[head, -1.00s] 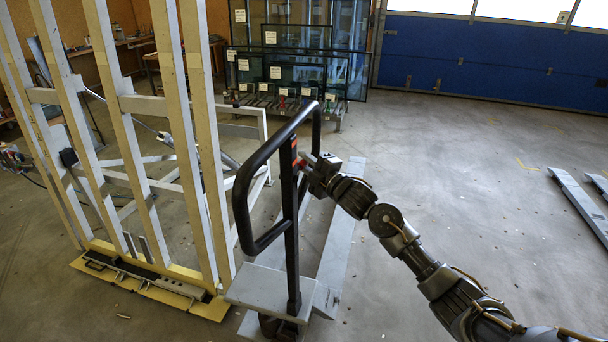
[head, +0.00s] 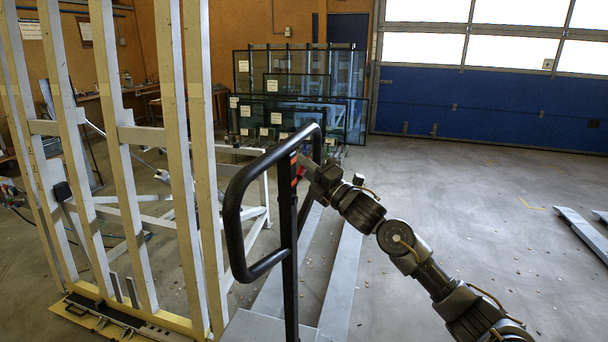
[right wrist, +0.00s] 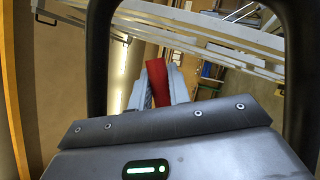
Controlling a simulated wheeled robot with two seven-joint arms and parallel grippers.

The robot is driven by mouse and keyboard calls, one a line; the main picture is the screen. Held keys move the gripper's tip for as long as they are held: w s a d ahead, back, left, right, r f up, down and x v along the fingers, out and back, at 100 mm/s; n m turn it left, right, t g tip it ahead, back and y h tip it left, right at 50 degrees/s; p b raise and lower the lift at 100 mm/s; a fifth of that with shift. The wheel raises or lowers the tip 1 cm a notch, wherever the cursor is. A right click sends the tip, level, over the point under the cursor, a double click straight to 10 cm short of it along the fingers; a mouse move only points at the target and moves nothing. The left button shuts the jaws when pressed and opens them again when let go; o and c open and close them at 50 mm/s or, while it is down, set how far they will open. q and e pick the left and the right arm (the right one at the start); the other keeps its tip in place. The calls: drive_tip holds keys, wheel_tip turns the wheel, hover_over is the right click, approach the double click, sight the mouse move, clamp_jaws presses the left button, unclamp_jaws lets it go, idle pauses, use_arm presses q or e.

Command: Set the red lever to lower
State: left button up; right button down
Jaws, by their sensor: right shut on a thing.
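The red lever (head: 308,164) sits beside the dark upright post of the black looped handle (head: 233,215), near the top of the loop. In the head view it is mostly hidden by my right gripper (head: 307,166), which reaches in from the right. In the right wrist view a red piece of the lever (right wrist: 156,80) shows between the finger parts of my right gripper (right wrist: 157,92), inside the black loop. The right gripper is shut on the lever. The exact angle of the lever is hard to tell. My left gripper is not in view.
A tall frame with pale slats (head: 175,170) stands close on the left. Grey floor beams (head: 340,275) run behind the handle. Glass panes (head: 300,90) stand at the back. The floor on the right is mostly clear.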

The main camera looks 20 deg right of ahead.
drive_tip(key=shift+r, duration=0.1)
drive_tip(key=c, duration=1.3)
unclamp_jaws()
drive_tip(key=shift+s+d, duration=0.1)
drive_tip(key=shift+s, duration=0.05)
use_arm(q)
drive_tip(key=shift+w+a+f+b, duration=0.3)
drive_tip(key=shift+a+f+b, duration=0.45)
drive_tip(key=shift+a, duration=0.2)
use_arm(e)
drive_tip(key=v, duration=1)
drive_tip(key=shift+s, duration=0.25)
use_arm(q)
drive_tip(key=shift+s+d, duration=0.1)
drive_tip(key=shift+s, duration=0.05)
use_arm(e)
drive_tip(key=shift+d, duration=0.1)
